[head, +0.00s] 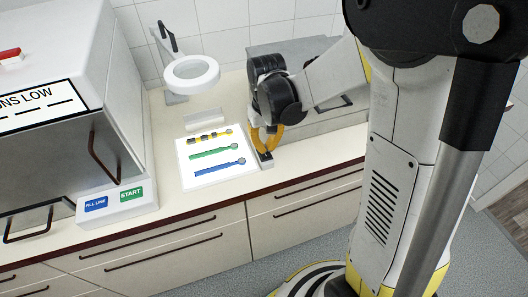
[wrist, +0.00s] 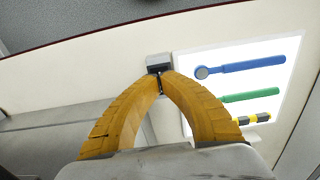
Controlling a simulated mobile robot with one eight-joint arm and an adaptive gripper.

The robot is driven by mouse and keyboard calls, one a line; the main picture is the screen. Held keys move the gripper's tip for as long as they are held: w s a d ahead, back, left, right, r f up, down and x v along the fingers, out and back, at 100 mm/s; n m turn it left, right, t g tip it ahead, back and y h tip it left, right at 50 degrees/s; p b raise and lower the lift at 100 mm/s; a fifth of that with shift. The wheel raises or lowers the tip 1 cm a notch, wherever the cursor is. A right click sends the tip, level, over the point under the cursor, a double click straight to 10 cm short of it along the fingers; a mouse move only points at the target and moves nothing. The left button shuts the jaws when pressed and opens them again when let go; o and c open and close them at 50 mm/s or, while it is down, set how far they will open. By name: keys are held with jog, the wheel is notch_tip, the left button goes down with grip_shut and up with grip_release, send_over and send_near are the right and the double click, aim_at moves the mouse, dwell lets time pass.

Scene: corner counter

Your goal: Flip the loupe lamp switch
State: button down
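The loupe lamp (head: 192,74) is a white ring head on a stand at the back of the counter. A small grey block with a dark face, seemingly the switch (head: 265,160), sits by the right edge of the lit white panel (head: 240,176). It also shows in the wrist view (wrist: 159,60). My gripper (head: 268,134) has yellow fingers and points down just behind the block. In the wrist view the fingertips (wrist: 161,76) meet right at the block; whether they touch it I cannot tell. Nothing is seen held, and the lever's position is hidden.
Yellow, green (head: 214,153) and blue (head: 220,169) tools lie on the lit panel. A grey box (head: 290,50) stands behind my arm. A large hooded machine (head: 60,120) and a box with START and FILL LINE buttons (head: 118,203) are on the left.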

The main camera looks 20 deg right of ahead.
aim_at(266, 155)
jog(key=shift+f+b, duration=1.25)
jog(key=shift+f, duration=0.3)
dwell(0.4)
jog(key=shift+r+p, duration=2.65)
jog(key=shift+r, duration=0.9)
jog(key=shift+s+r, duration=0.1)
jog(key=shift+r, duration=0.15)
jog(key=s+r+t+b, duration=0.1)
jog(key=s+r+t, duration=0.6)
jog(key=s+r, duration=0.4)
jog(key=shift+s+r, duration=0.15)
jog(key=shift+s, duration=0.6)
